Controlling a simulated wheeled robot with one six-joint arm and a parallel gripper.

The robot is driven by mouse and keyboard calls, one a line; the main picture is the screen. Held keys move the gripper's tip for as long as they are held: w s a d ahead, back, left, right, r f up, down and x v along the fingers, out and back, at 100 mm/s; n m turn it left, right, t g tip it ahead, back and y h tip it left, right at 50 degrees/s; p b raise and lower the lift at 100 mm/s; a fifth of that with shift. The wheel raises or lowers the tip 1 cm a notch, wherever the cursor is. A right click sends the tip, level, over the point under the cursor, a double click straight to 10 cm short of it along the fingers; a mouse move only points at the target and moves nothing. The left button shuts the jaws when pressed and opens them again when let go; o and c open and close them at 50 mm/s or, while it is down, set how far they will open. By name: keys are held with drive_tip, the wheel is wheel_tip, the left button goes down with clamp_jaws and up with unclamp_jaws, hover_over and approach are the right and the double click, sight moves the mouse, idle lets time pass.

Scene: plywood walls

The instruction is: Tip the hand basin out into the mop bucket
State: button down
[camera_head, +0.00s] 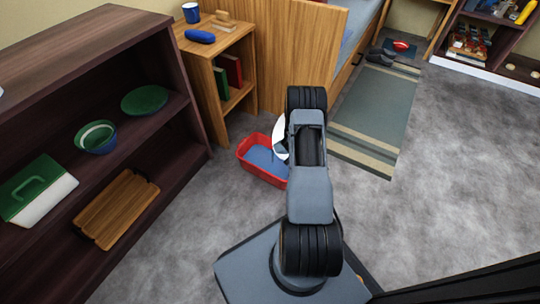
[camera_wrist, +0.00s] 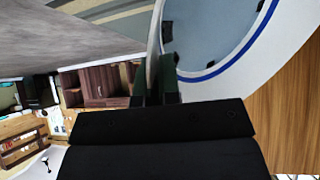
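The hand basin is white with a blue line at its rim; in the wrist view it (camera_wrist: 285,50) fills the upper right, with a blue-grey surface inside. My gripper (camera_wrist: 156,85) has its dark fingers on either side of the basin's edge. In the head view a white sliver of the basin (camera_head: 280,138) shows left of my arm, which hides the rest and my fingers. It appears above the back right of the mop bucket (camera_head: 244,157), a red rectangular tub on the floor with blue-grey inside. I cannot tell the basin's exact tilt.
A dark shelf (camera_head: 187,137) with bowls, a dustpan-like green and white item and a wooden board stands left. A wooden side table (camera_head: 215,100) stands behind the bucket, beside a wooden panel (camera_head: 297,45). A striped rug (camera_head: 375,115) lies right. Grey floor (camera_head: 440,190) is clear at right.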

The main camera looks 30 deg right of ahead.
drive_tip(key=shift+w+a+r+h, duration=0.15)
drive_tip(key=shift+a+r+h, duration=0.15)
drive_tip(key=shift+a+h, duration=0.2)
drive_tip(key=s+d+f+m+t+y+b, duration=0.1)
drive_tip(key=s+d+f+y+b, duration=0.1)
drive_tip(key=d+f+y, duration=0.3)
drive_tip(key=s+d+f+m+t+y+b, duration=0.1)
drive_tip(key=d+f+y+b, duration=0.3)
drive_tip(key=d, duration=0.4)
drive_tip(key=shift+s+f+y, duration=0.35)
drive_tip(key=shift+s+y, duration=0.1)
drive_tip(key=shift+y, duration=0.15)
drive_tip(key=shift+d, duration=0.15)
idle(0.6)
